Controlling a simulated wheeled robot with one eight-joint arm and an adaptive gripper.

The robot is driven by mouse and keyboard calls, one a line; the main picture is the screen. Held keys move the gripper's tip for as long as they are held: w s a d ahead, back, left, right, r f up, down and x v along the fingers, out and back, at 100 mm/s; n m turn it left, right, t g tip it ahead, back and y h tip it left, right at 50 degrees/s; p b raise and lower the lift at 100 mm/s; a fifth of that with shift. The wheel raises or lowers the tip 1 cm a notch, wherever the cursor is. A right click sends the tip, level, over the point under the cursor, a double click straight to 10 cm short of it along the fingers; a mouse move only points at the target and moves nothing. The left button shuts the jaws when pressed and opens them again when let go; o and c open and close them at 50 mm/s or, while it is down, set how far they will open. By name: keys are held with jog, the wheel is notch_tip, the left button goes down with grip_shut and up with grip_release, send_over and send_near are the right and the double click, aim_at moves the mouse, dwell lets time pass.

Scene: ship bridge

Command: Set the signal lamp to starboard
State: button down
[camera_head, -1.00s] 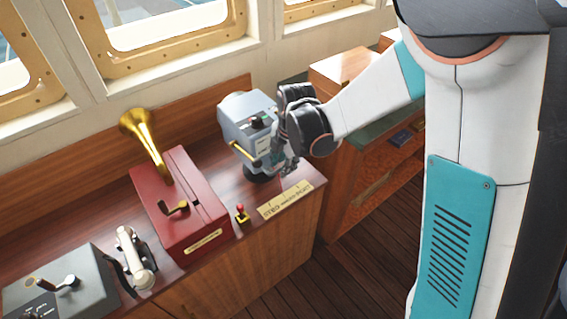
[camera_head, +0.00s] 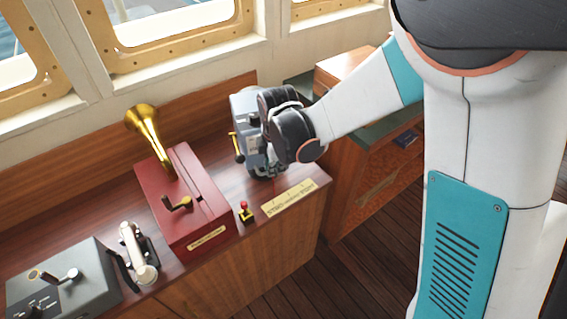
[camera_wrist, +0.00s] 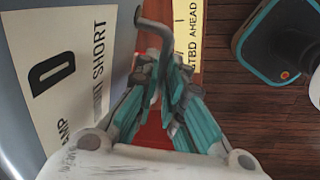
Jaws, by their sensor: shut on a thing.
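The signal lamp (camera_head: 243,106) is a grey box on a dark base near the right end of the wooden counter. A yellow lever with a dark knob sticks out at its left. My gripper (camera_head: 274,158) is at the lamp's right side and covers much of it. In the wrist view my gripper (camera_wrist: 163,88) is shut on a thin bent grey handle (camera_wrist: 153,32), with a lettered lamp face (camera_wrist: 72,75) beside it. A yellow plate (camera_head: 290,197) lies on the counter in front of the lamp; the wrist view shows "STBD AHEAD" on it (camera_wrist: 187,45).
A red box (camera_head: 188,215) with a brass horn (camera_head: 147,128) stands left of the lamp. A small red-knobbed switch (camera_head: 245,212) sits between them. Further left are a white handset (camera_head: 138,252) and a grey lever box (camera_head: 65,285). A wooden cabinet (camera_head: 350,165) stands behind my arm.

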jog(key=shift+s+a+m, duration=0.1)
jog(key=shift+a+m, duration=0.4)
jog(key=shift+a, duration=0.15)
jog(key=c, duration=1.7)
grip_release()
jog(key=shift+r, duration=0.1)
jog(key=r, duration=0.3)
jog(key=s+r, duration=0.1)
jog(key=r, duration=0.3)
jog(key=shift+s+d+r, duration=0.1)
jog(key=shift+s+d, duration=0.05)
jog(key=shift+s, duration=0.05)
jog(key=shift+d, duration=0.1)
